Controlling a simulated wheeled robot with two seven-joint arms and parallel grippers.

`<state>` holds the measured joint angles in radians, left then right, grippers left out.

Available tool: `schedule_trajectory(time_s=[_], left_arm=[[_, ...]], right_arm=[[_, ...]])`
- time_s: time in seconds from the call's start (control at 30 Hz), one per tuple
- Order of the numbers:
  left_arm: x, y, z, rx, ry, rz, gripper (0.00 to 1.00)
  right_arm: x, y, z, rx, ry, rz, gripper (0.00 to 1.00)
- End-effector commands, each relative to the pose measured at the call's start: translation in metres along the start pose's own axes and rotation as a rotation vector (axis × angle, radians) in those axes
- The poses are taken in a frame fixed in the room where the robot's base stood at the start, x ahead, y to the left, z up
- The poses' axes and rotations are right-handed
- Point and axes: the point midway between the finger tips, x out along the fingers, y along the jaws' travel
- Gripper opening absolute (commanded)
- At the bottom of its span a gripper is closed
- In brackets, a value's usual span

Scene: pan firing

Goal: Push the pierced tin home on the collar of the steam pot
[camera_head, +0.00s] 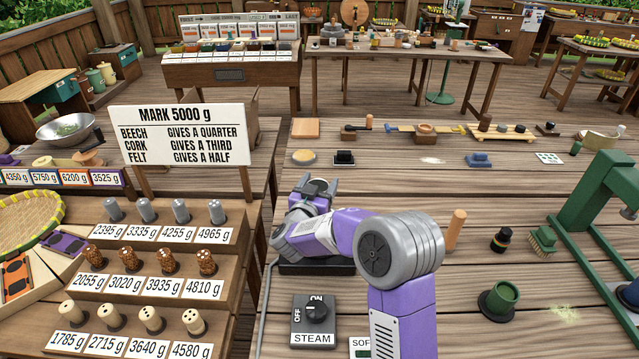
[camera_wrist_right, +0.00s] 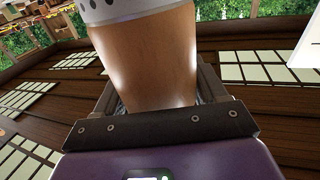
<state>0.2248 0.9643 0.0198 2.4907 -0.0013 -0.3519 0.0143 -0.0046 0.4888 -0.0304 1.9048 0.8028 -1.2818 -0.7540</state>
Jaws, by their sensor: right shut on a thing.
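My right gripper (camera_head: 313,196) is shut on the pierced tin, which has a tan, wood-coloured body (camera_wrist_right: 145,62) and a grey band with holes at the top of the right wrist view. In the head view only the round top of the tin (camera_head: 318,183) shows between the jaws. My purple right forearm and wrist hide most of what lies below. A dark base (camera_head: 300,268), which seems to belong to the steam pot, shows beneath the wrist. The pot's collar is hidden, so I cannot tell whether the tin touches it. My left gripper is not in view.
A STEAM switch (camera_head: 316,312) sits on the table in front of the dark base. A wooden peg (camera_head: 455,230), a green cup (camera_head: 498,298), a brush (camera_head: 541,240) and a green press frame (camera_head: 600,200) stand to the right. Stepped racks of weights (camera_head: 150,290) stand left.

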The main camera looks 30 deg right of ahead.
Motion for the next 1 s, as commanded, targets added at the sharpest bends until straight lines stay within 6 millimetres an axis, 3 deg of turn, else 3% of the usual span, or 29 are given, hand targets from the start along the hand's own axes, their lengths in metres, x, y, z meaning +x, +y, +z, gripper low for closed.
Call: schedule_trajectory(time_s=[0.17, 0.2, 0.37, 0.67, 1.0], left_arm=[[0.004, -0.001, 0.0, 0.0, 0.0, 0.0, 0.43], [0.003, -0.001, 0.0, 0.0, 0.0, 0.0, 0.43], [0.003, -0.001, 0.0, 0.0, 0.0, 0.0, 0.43], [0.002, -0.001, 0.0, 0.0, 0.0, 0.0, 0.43], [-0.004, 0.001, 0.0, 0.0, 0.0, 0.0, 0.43]], right_arm=[[0.0, 0.0, 0.005, 0.0, 0.001, 0.0, 0.16], [0.0, 0.0, 0.005, 0.0, 0.001, 0.0, 0.74], [0.0, 0.0, 0.004, 0.0, 0.001, 0.0, 0.99], [-0.004, 0.0, 0.004, -0.001, -0.001, -0.001, 1.0], [-0.057, -0.001, 0.004, -0.001, 0.0, -0.003, 1.0]])
